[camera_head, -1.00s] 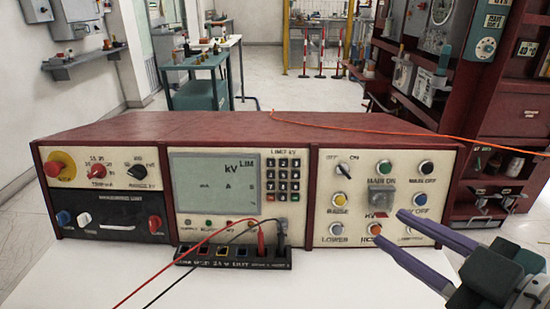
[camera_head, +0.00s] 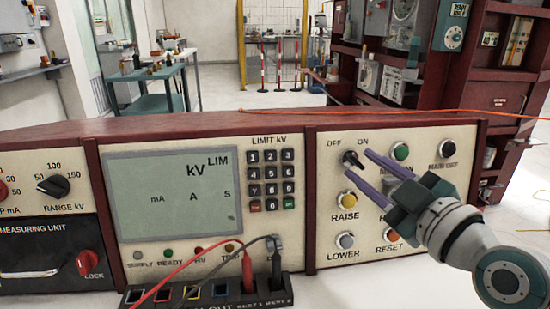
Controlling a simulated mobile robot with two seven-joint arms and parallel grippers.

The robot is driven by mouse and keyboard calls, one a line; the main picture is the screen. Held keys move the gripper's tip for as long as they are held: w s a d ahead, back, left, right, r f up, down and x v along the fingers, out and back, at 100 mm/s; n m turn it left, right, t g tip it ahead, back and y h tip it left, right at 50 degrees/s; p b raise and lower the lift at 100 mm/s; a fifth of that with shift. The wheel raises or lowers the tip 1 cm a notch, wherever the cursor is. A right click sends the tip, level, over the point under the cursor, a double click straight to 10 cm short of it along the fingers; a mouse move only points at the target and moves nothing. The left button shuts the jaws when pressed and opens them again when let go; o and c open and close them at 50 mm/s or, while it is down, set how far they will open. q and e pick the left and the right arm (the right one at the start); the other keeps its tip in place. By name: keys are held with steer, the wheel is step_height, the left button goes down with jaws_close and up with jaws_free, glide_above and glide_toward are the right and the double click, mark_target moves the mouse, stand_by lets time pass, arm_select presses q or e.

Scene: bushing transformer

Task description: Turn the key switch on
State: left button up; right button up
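The key switch (camera_head: 353,159) is a black knob on a pale round base, under the OFF and ON labels on the right panel of the console. Which label it points to is hard to tell. My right gripper (camera_head: 360,162) comes in from the lower right. Its two purple fingers are apart, with the tips at the lower right edge of the key switch in the picture. I cannot tell whether they touch it. My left gripper is not in view.
Below the switch sit the yellow RAISE button (camera_head: 346,199) and the white LOWER button (camera_head: 345,240). My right gripper partly covers the buttons to the right. Red (camera_head: 248,272) and black (camera_head: 276,250) leads plug in at the front of the console.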

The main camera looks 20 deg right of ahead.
steer(key=shift+w, duration=1.05)
jaws_close()
